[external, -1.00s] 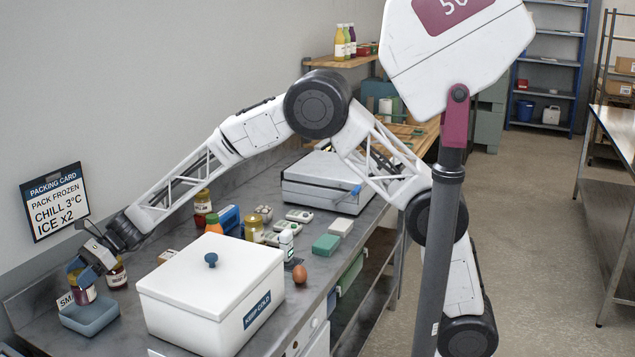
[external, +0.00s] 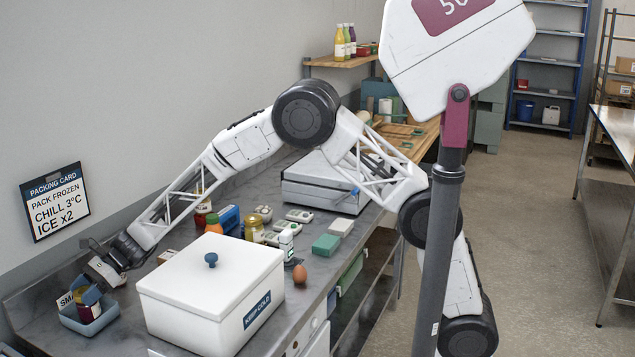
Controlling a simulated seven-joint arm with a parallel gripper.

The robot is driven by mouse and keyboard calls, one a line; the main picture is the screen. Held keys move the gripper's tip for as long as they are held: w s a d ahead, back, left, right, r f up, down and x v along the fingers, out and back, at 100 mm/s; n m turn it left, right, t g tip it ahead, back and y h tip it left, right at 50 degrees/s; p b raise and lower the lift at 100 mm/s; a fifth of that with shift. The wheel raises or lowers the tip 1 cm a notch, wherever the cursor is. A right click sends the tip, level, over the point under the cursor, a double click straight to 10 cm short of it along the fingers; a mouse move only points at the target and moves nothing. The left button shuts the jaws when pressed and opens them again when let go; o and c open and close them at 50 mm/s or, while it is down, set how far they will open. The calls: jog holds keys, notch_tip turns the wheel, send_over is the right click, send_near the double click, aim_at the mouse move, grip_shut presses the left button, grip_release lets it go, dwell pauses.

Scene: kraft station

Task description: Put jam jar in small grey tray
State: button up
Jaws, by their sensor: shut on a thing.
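The jam jar (external: 89,312), dark red with a yellowish lid, is upright inside the small grey tray (external: 68,321) at the lower left. The tray looks blue-grey and lies on the counter. My gripper (external: 90,297) is shut on the jar, reaching down over the tray with its fingers around the jar's upper part. I cannot tell whether the jar's base touches the tray floor.
A white lidded cool box (external: 185,290) stands just right of the tray. A packing card (external: 55,202) hangs on the wall.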

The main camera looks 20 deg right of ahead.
jog(key=shift+f, duration=0.1)
dwell(0.3)
jog(key=o, duration=1.1)
jog(key=shift+d, duration=0.1)
jog(key=v, duration=1.2)
dwell(0.4)
